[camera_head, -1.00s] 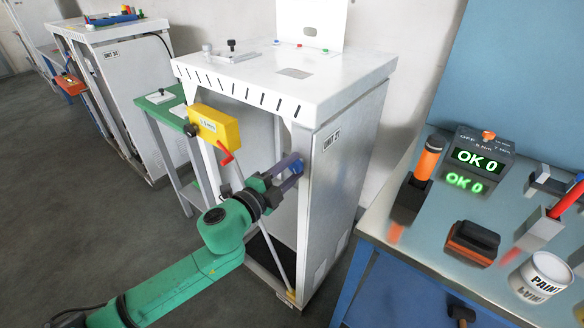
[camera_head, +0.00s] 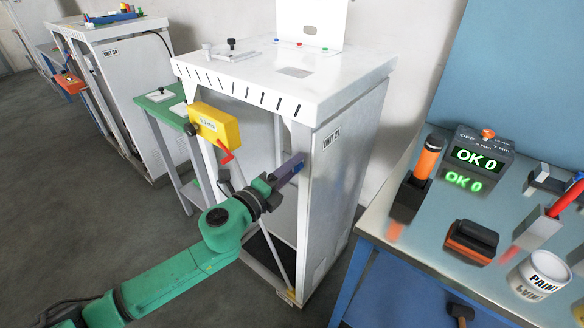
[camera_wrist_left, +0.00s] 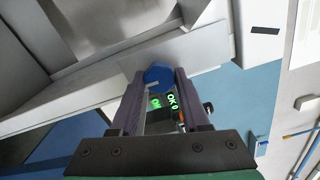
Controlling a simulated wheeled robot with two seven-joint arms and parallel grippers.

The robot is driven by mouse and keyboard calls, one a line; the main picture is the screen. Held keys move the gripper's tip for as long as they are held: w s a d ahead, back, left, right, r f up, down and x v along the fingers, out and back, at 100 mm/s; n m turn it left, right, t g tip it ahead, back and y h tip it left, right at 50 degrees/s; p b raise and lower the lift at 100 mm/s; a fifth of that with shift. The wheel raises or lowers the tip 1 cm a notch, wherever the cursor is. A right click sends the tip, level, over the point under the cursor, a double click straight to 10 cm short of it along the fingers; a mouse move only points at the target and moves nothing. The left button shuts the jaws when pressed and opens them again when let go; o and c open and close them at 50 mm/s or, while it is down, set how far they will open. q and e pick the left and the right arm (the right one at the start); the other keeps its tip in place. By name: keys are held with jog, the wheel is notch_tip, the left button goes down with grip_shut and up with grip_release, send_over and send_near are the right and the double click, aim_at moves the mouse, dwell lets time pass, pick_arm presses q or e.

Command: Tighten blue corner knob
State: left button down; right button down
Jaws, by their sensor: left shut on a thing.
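The blue knob (camera_wrist_left: 159,77) is a round blue cap on a light grey frame post, between my fingertips in the left wrist view. In the head view it is mostly hidden by the fingers. My left gripper (camera_head: 292,166) reaches the front right post of the white dispenser frame (camera_head: 303,190), below its top. Its two dark purple fingers are shut on the blue knob from either side. My right gripper is not in view.
A yellow box (camera_head: 214,124) with a red lever hangs on the frame's front left. A blue-sided bench (camera_head: 395,245) at right holds a display (camera_head: 478,157) reading "OK 0", an orange-handled tool (camera_head: 427,160) and a paint can (camera_head: 541,274). Open floor lies at left.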

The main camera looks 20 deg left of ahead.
pick_arm(q)
jog(key=shift+f, duration=0.1)
jog(key=shift+c, duration=1.9)
grip_release()
jog(key=b+v, duration=0.4)
jog(key=v, duration=1)
jog(key=shift+s, duration=0.3)
